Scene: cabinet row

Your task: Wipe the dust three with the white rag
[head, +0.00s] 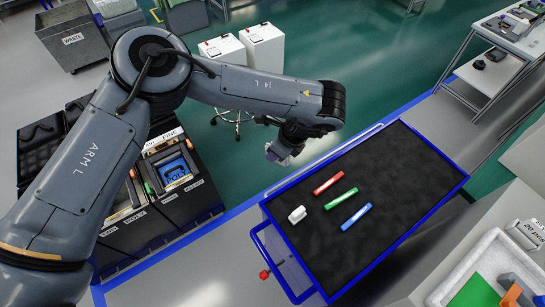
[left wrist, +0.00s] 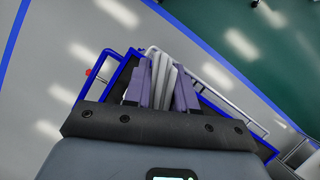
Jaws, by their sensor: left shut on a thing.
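My left gripper (head: 277,153) hangs beside the cart's far left edge in the head view, partly hidden by my own wrist. In the left wrist view its two purple fingers (left wrist: 163,82) are closed around a folded white cloth-like thing, which looks like the white rag (left wrist: 163,70). The cart (head: 386,271) has a blue rim and a dark, mottled top. I cannot make out separate dust patches on it. My right gripper is not in view.
On the cart top lie a red marker (head: 328,183), a green marker (head: 341,198), a blue marker (head: 356,216) and a small white block (head: 297,214). The right part of the top is clear. Black bins (head: 183,181) stand at the left, and a grey waste bin (head: 72,40) behind.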

